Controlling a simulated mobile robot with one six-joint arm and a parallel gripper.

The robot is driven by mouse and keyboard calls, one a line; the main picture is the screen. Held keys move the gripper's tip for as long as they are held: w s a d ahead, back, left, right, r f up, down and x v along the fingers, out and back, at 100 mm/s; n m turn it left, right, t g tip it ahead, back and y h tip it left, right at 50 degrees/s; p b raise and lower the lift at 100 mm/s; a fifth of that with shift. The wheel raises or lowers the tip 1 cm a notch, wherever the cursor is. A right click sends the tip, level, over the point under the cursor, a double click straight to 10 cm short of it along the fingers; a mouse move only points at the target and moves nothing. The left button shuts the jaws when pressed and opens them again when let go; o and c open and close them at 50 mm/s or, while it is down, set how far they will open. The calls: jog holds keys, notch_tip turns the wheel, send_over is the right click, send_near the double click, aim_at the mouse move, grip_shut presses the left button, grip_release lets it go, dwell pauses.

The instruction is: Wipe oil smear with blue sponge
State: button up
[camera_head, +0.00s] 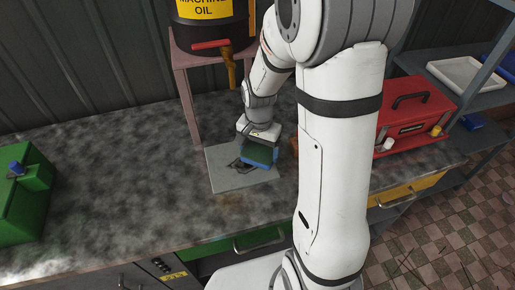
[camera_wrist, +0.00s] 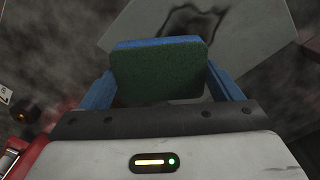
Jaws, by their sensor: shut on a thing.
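My gripper (camera_head: 262,138) is shut on a blue sponge with a dark green face (camera_head: 260,155). In the wrist view the sponge (camera_wrist: 158,72) sits between the two blue fingers of the gripper (camera_wrist: 165,90). The oil smear (camera_head: 237,165) is a dark patch on a light grey plate (camera_head: 222,181) on the bench. In the wrist view the smear (camera_wrist: 193,24) shows just beyond the sponge, as a dark irregular outline on the plate (camera_wrist: 265,25). The sponge is over the right part of the plate; I cannot tell whether it touches. Part of the smear may be hidden behind the sponge.
A machine oil drum (camera_head: 210,30) with a tap stands on a reddish stand (camera_head: 186,95) behind the plate. A red box (camera_head: 412,112) is to the right and a green box (camera_head: 22,205) at the far left. The bench (camera_head: 120,170) is clear left of the plate.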

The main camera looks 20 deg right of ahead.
aim_at(247, 154)
jog(key=shift+f+b, duration=0.75)
jog(key=shift+f, duration=0.2)
jog(key=shift+a+r, duration=0.2)
jog(key=shift+a, duration=1.6)
